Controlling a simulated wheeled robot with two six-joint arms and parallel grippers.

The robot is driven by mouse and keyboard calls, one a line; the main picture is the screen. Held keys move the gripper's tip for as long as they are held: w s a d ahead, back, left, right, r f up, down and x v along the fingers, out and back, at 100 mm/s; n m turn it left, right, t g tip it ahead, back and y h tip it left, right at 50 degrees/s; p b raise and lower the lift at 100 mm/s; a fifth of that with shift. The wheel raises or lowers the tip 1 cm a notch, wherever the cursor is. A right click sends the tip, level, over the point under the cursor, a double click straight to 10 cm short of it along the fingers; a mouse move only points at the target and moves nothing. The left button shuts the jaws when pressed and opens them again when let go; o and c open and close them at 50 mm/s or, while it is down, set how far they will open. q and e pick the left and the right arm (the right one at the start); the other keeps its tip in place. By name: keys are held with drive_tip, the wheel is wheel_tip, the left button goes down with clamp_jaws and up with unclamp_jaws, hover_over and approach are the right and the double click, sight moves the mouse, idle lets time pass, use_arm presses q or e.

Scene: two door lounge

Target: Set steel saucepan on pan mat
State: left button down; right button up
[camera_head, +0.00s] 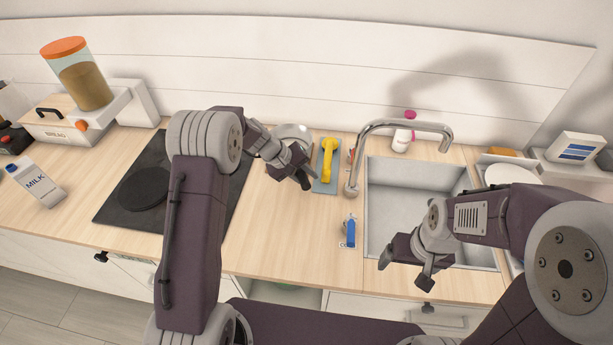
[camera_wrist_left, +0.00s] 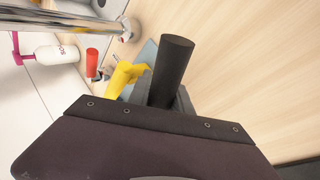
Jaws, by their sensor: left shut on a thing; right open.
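The steel saucepan (camera_head: 293,131) shows only in part in the head view, as a shiny round edge behind my left wrist. My left gripper (camera_head: 303,177) is shut on its black handle, which sticks up between the jaws in the left wrist view (camera_wrist_left: 171,70). The pan body is hidden in that view. I cannot tell whether the pan touches the counter. A dark round disc (camera_head: 144,188) lies on the black hob at left; I cannot tell whether it is the pan mat or a burner. My right gripper (camera_head: 406,272) is open and empty over the sink's front edge.
A yellow tool (camera_head: 328,157) lies on a blue-grey mat (camera_head: 321,186) close to my left gripper. The tap (camera_head: 356,165), sink (camera_head: 400,190) and a blue item (camera_head: 349,231) are to the right.

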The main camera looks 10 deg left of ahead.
use_arm(q)
drive_tip(key=shift+f, duration=0.1)
drive_tip(key=c, duration=1.2)
unclamp_jaws()
drive_tip(key=shift+o, duration=0.2)
drive_tip(key=b+v, duration=0.1)
drive_tip(key=v, duration=1.1)
drive_tip(key=s+a+f+m+y, duration=0.1)
drive_tip(key=s+f+y, duration=0.1)
drive_tip(key=s, duration=0.5)
drive_tip(key=s+a+f+m+g+y, duration=0.1)
drive_tip(key=s+f+m, duration=0.1)
drive_tip(key=s, duration=0.6)
drive_tip(key=s+a+f+m+y, duration=0.1)
drive_tip(key=s+f+m+y, duration=0.1)
drive_tip(key=s, duration=0.6)
drive_tip(key=shift+f+g+y, duration=0.3)
drive_tip(key=shift+f+g, duration=0.1)
drive_tip(key=shift+f, duration=0.35)
drive_tip(key=shift+w+f, duration=0.1)
